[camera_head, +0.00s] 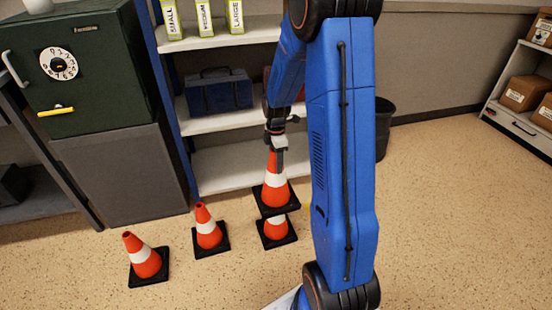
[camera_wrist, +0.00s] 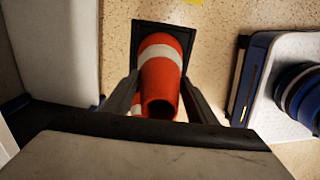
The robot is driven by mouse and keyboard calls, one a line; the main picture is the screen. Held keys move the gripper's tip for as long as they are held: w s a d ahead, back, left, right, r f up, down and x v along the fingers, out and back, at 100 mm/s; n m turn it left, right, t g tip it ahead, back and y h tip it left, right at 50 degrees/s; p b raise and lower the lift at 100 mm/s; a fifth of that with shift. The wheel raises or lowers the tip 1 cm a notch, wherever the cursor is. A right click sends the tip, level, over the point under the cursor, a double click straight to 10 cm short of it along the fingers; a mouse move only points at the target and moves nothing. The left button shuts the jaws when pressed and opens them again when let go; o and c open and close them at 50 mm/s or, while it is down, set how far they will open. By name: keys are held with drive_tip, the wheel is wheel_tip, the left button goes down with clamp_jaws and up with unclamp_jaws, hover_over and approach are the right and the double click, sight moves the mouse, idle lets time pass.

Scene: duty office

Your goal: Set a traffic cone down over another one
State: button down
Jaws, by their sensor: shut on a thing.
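My gripper (camera_head: 277,150) is shut on the upper part of an orange and white cone (camera_head: 275,192) with a black square base. This held cone is upright, directly above a lower cone (camera_head: 278,231) that stands on the floor. The lower cone's top is hidden by the held cone's base, so I cannot tell how far it is inside. The lower cone's white band and black base still show. In the wrist view the held cone (camera_wrist: 162,75) sits between the two fingers, its open tip towards the camera.
Two more cones stand on the floor to the left, one near (camera_head: 208,232) and one farther left (camera_head: 146,261). A shelf unit (camera_head: 226,172) is close behind the stacked pair. A dark bin (camera_head: 384,130) stands right of it.

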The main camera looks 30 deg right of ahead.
wheel_tip(320, 180, down, 21)
drive_tip(key=shift+r, duration=0.15)
idle(2.6)
idle(0.4)
drive_tip(key=c, duration=0.7)
unclamp_jaws()
wheel_tip(320, 180, up, 17)
drive_tip(key=shift+r, duration=0.15)
idle(0.6)
